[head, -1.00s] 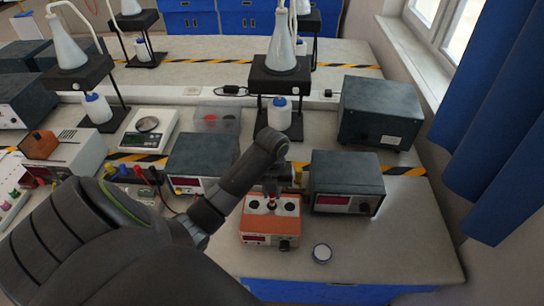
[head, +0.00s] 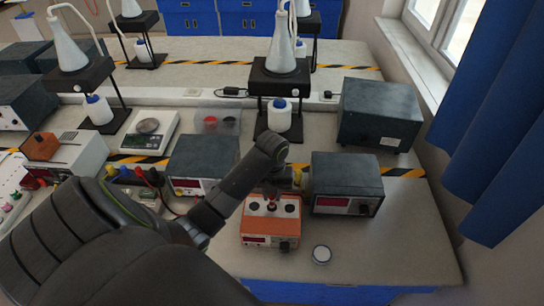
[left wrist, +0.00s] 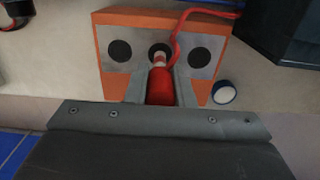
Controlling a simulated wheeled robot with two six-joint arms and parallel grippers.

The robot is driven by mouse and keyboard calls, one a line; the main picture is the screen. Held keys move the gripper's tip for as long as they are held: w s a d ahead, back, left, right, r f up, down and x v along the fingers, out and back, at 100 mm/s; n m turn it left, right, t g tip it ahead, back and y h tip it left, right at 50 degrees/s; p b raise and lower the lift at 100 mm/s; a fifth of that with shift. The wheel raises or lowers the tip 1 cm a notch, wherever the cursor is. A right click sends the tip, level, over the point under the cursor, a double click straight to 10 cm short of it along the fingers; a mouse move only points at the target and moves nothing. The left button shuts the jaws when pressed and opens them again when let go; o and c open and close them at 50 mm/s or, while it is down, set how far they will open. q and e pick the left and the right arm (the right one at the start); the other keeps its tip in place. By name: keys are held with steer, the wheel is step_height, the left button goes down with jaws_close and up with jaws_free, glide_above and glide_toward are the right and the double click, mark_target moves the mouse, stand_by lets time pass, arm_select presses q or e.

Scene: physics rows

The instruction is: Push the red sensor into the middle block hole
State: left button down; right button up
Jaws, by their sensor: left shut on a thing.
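The orange block (head: 262,228) with a grey top face stands near the front of the bench in the head view. In the left wrist view the block (left wrist: 113,86) shows a left hole, a right hole and a middle hole. My left gripper (left wrist: 161,88) is shut on the red sensor (left wrist: 160,84), and its pale tip points at the middle hole and overlaps it. How deep the tip sits cannot be told. In the head view my left gripper (head: 271,190) is over the block, and the sensor is mostly hidden. My right gripper is not in view.
A dark instrument box (head: 346,179) stands close to the right of the block, and another (head: 203,160) behind it to the left. A round white-topped container (head: 321,254) lies in front to the right. A red cable (left wrist: 178,38) runs across the block.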

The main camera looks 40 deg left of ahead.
mark_target(272, 202)
arm_select(q)
steer(key=shift+f, duration=0.45)
stand_by(0.6)
steer(key=shift+f+b, duration=0.85)
steer(key=shift+f, duration=0.85)
stand_by(0.5)
steer(key=c, duration=0.8)
jaws_free()
steer(key=shift+o, duration=0.2)
step_height(272, 202, up, 5)
steer(key=p, duration=0.5)
steer(key=shift+f, duration=0.1)
steer(key=shift+r+p, duration=0.85)
steer(key=shift+r, duration=0.05)
